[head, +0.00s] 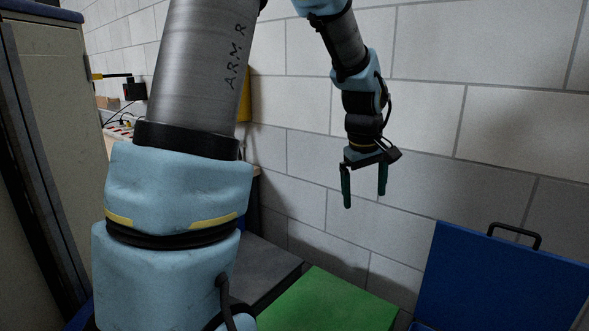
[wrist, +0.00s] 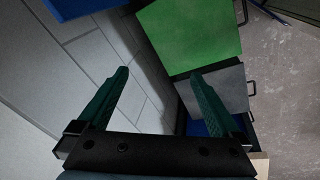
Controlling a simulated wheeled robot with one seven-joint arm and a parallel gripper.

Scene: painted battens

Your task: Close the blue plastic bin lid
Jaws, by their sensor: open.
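The blue bin lid (head: 490,275) stands raised, close to the wall at the lower right of the head view. It has a black handle (head: 515,233) on its upper edge. A blue panel (wrist: 80,7), which looks like the same lid, is cut off at the top left of the wrist view. The bin body below the lid is mostly out of frame. My gripper (head: 365,198) hangs pointing down in front of the wall, above and left of the lid and apart from it. Its green fingers (wrist: 160,74) are open with nothing between them.
A green lid (head: 330,303) lies flat left of the blue one, with a grey lid (head: 255,268) beyond it. The white block wall (head: 480,110) runs behind. A tall cabinet (head: 50,110) stands at the left. Bare floor (wrist: 285,75) shows in the wrist view.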

